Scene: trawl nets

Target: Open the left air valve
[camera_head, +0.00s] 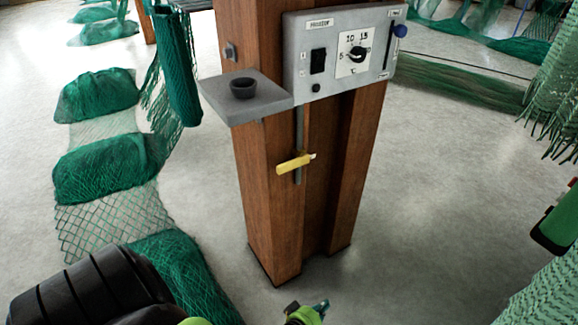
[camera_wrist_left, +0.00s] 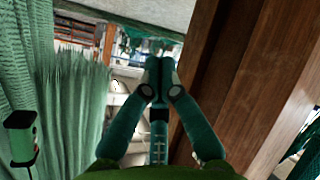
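A yellow valve handle (camera_head: 292,164) sits on a thin grey vertical pipe (camera_head: 299,130) on the front of the wooden post. The handle lies nearly level, across the pipe, tilted slightly up to the right. It is the only valve handle I can make out. My left gripper (camera_head: 318,308) is at the bottom of the head view, in front of the post's foot and well below the handle, not touching it. In the left wrist view its green fingers (camera_wrist_left: 160,72) meet at the tips, with nothing visible held.
The wooden post (camera_head: 268,190) carries a grey heater panel (camera_head: 300,55) and a small grey shelf (camera_head: 222,100) with a black cup-like part (camera_head: 243,88). Green nets (camera_head: 100,160) lie to the left; more hang at right. The floor (camera_head: 430,220) right of the post is clear.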

